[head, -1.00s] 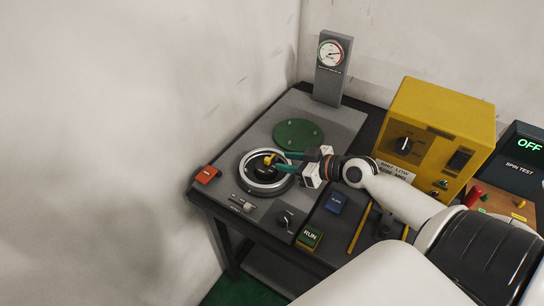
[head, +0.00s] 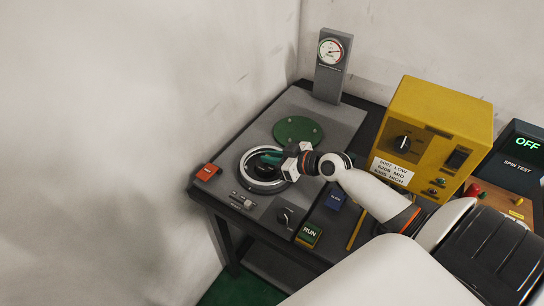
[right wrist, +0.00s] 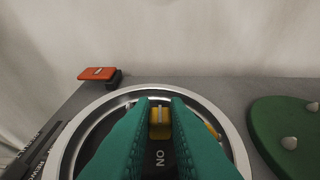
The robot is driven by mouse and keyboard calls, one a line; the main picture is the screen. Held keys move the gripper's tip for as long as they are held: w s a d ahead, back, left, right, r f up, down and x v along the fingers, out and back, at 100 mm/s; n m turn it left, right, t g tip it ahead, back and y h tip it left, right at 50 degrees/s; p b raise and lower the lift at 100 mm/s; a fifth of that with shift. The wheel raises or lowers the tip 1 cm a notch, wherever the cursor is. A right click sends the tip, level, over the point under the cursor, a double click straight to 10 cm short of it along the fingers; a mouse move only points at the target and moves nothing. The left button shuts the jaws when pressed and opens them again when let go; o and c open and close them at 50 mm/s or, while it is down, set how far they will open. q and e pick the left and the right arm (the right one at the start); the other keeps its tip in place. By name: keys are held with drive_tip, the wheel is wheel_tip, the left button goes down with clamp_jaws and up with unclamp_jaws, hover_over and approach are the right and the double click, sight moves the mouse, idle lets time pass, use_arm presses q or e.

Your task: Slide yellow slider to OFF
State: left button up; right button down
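The yellow slider (right wrist: 160,122) stands inside a silver ring on the console, with an ON label beside it in the right wrist view. My right gripper (right wrist: 160,112) has its green fingertips on both sides of the slider, with little or no gap, and looks shut on it. In the head view, the right gripper (head: 266,158) reaches over the ring (head: 244,177) from the right and hides the slider. The OFF end of the slider's track cannot be made out. My left gripper is in neither view.
A green disc (head: 298,131) lies behind the ring. A red button (head: 207,172), small switches (head: 242,200), a dark knob (head: 285,216) and a green RUN button (head: 309,235) surround it. A gauge post (head: 331,75) and a yellow box (head: 436,125) stand beyond.

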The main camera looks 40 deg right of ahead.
drive_tip(key=shift+s+a+r+p, duration=0.1)
drive_tip(key=shift+s+a+p, duration=0.2)
drive_tip(key=shift+a, duration=0.2)
drive_tip(key=shift+s+a+r+p, duration=0.1)
drive_tip(key=shift+s+a+p, duration=0.05)
drive_tip(key=shift+a+p, duration=0.25)
drive_tip(key=shift+a+f, duration=0.1)
drive_tip(key=shift+f, duration=0.15)
drive_tip(key=c, duration=1.4)
unclamp_jaws()
drive_tip(key=shift+a+r, duration=0.1)
drive_tip(key=shift+s, duration=0.15)
drive_tip(key=b+v, duration=0.2)
drive_tip(key=v, duration=0.9)
drive_tip(key=shift+s+d, duration=0.25)
drive_tip(key=shift+s, duration=0.05)
drive_tip(key=shift+r, duration=0.15)
